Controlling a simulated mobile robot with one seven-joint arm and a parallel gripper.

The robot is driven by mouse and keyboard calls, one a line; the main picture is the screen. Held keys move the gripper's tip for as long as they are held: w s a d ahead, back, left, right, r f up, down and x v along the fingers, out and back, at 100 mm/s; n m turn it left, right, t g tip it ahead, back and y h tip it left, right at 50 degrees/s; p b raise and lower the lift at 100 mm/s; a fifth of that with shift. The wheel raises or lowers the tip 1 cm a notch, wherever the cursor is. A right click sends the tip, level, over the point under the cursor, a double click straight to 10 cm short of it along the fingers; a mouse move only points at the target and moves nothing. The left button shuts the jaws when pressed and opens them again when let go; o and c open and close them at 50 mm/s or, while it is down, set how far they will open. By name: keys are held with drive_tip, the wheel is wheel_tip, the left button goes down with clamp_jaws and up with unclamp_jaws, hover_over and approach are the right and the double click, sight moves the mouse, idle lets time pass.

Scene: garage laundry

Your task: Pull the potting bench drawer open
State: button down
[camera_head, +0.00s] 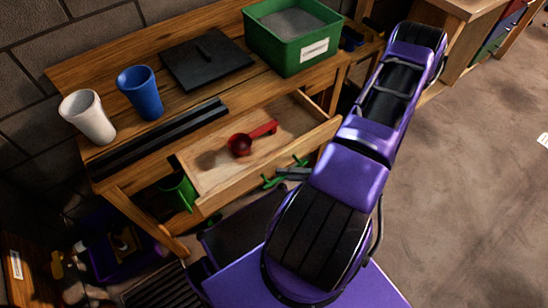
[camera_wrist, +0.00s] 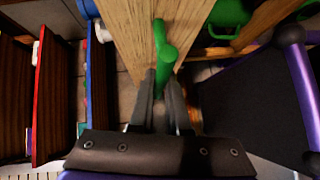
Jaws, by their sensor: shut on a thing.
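The potting bench drawer (camera_head: 215,187) is pulled part way out from under the bench top, with its inside in view. A red scoop (camera_head: 262,133) lies in it. The drawer's green handle (camera_head: 272,181) is on its front. My gripper (camera_head: 287,174) is at this handle in the head view, partly hidden by my purple arm. In the wrist view, my gripper (camera_wrist: 160,88) is shut on the green handle (camera_wrist: 165,62), with a finger on each side. The wooden drawer front (camera_wrist: 135,40) lies just beyond it.
On the bench top (camera_head: 165,98) stand a white cup (camera_head: 88,116), a blue cup (camera_head: 140,92), a black flat panel (camera_head: 206,59) and a green bin (camera_head: 292,38). A green watering can (camera_head: 180,190) is below the drawer. Open floor (camera_head: 460,170) lies to the right.

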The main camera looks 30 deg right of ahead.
drive_tip(key=shift+s+d, duration=0.1)
drive_tip(key=shift+s, duration=1.6)
drive_tip(key=c, duration=0.9)
unclamp_jaws()
drive_tip(key=b+v, duration=0.1)
drive_tip(key=v, duration=1.6)
drive_tip(key=shift+s+d+r, duration=0.1)
drive_tip(key=shift+d, duration=0.1)
